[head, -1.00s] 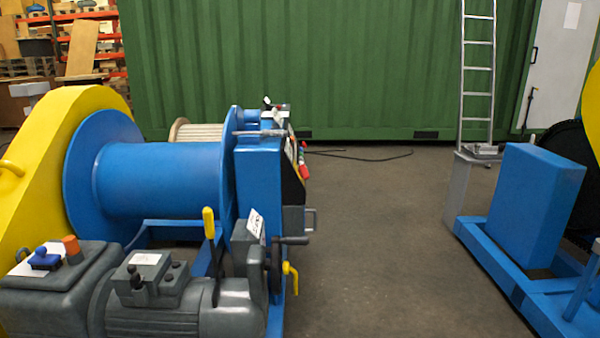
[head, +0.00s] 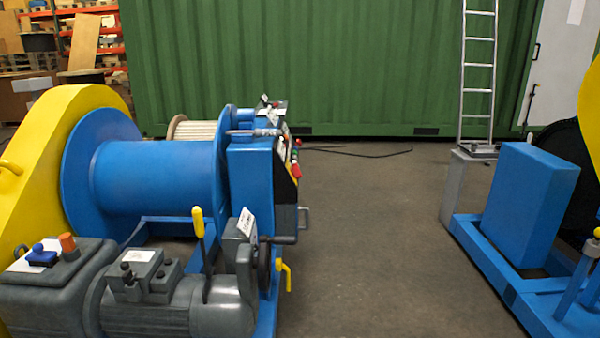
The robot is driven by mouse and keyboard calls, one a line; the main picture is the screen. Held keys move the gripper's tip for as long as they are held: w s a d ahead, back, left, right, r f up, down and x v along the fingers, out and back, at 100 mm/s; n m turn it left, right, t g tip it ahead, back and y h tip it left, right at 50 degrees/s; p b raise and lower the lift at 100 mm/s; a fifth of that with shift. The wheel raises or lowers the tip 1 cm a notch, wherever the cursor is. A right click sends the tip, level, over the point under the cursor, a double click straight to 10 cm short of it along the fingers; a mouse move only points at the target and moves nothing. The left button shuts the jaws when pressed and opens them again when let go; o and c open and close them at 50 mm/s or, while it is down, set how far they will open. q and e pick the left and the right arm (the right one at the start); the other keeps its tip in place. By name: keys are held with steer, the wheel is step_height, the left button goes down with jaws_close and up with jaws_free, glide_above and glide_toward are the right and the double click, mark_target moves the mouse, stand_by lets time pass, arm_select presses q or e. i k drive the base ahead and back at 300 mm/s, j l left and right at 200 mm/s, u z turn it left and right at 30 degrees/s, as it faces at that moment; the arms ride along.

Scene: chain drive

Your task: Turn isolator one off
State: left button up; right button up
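No isolator can be made out for certain. The blue and yellow drum machine (head: 160,178) stands at the left. At the right end of its blue housing (head: 250,180) is a dark control panel (head: 285,165), seen edge-on, with a red part (head: 296,172) sticking out. A label plate (head: 245,221), a yellow upright lever (head: 198,222) and a yellow handle (head: 284,275) are near the grey motor (head: 165,305). Any markings are too small to read. Neither of my grippers is in view.
Clear grey floor (head: 370,240) runs between the drum machine and a blue frame (head: 510,280) with a blue box (head: 530,205) at the right. A ladder (head: 478,85) stands before the green container (head: 320,70). A black cable (head: 360,153) lies on the floor.

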mark_target(295, 171)
steer(key=i+l+u, duration=0.1)
steer(key=l, duration=0.3)
steer(key=i+l, duration=0.25)
steer(key=l, duration=0.15)
steer(key=i+l+u, duration=0.15)
steer(key=l, duration=0.25)
steer(key=i+l+u, duration=0.1)
steer(key=l, duration=0.35)
steer(key=i+l, duration=0.2)
steer(key=l, duration=0.25)
steer(key=i+l+u, duration=0.15)
steer(key=l, duration=0.25)
steer(key=i+l+u, duration=0.1)
steer(key=l, duration=0.35)
